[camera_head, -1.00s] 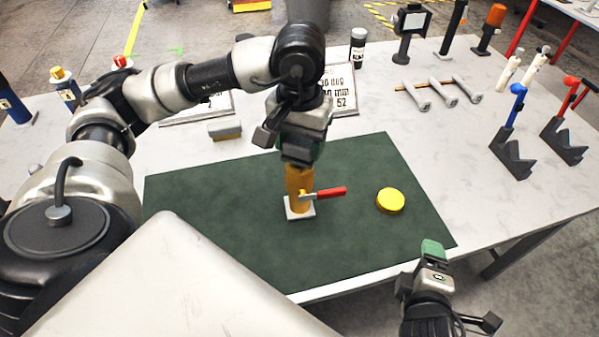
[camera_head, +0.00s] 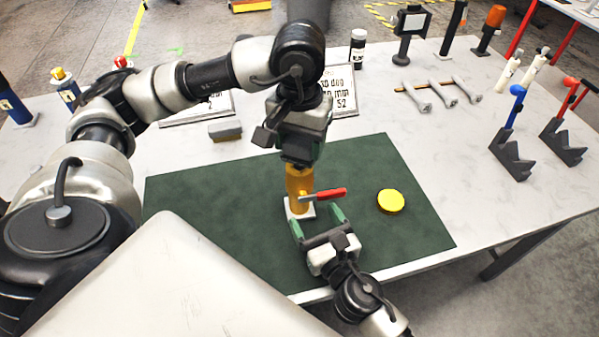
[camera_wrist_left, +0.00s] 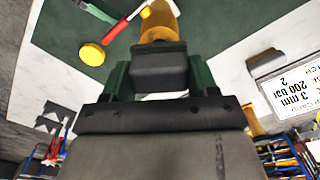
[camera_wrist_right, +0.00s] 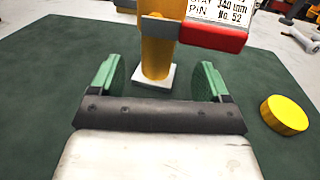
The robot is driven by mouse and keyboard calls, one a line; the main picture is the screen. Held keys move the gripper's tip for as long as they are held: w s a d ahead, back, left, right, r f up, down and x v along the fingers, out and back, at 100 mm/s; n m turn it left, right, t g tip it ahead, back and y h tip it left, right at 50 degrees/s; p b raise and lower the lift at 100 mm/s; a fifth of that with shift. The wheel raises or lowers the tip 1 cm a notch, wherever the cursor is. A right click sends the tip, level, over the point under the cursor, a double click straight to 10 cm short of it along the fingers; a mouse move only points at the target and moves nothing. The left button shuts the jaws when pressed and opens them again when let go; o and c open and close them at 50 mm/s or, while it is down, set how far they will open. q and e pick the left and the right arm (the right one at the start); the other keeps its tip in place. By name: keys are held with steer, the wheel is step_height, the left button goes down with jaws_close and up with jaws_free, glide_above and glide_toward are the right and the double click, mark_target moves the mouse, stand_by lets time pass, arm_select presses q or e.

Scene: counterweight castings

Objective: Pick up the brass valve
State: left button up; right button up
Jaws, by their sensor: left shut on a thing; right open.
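The brass valve (camera_head: 296,182) stands upright on a white square base (camera_head: 299,209) on the green mat (camera_head: 200,215). Its red lever (camera_head: 330,194) points right. My left gripper (camera_head: 298,160) comes from above and is shut on the valve's top; the left wrist view shows the brass body (camera_wrist_left: 160,22) beyond its jaws. My right gripper (camera_head: 318,222) is open in front of the valve, low over the mat. In the right wrist view the valve body (camera_wrist_right: 157,55) stands beyond and between the open green fingers, with the red lever (camera_wrist_right: 215,37) above the right finger.
A yellow disc (camera_head: 391,201) lies on the mat right of the valve. A grey block (camera_head: 225,130), printed signs (camera_head: 345,100) and a rack of grey hooked parts (camera_head: 438,93) are behind. Stands with coloured levers (camera_head: 512,150) are at the right. The mat's left part is clear.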

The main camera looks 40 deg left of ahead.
mark_target(300, 194)
arm_select(q)
steer(key=shift+a+f+b, duration=0.1)
steer(key=shift+f+b, duration=0.2)
arm_select(e)
steer(key=x, duration=0.7)
steer(key=shift+a+f, duration=0.25)
steer(key=shift+f, duration=0.05)
steer(key=shift+d, duration=0.1)
steer(key=shift+c, duration=0.2)
steer(key=c, duration=1.2)
steer(key=shift+r, duration=0.15)
steer(key=shift+c, duration=0.8)
arm_select(q)
steer(key=shift+r, duration=0.1)
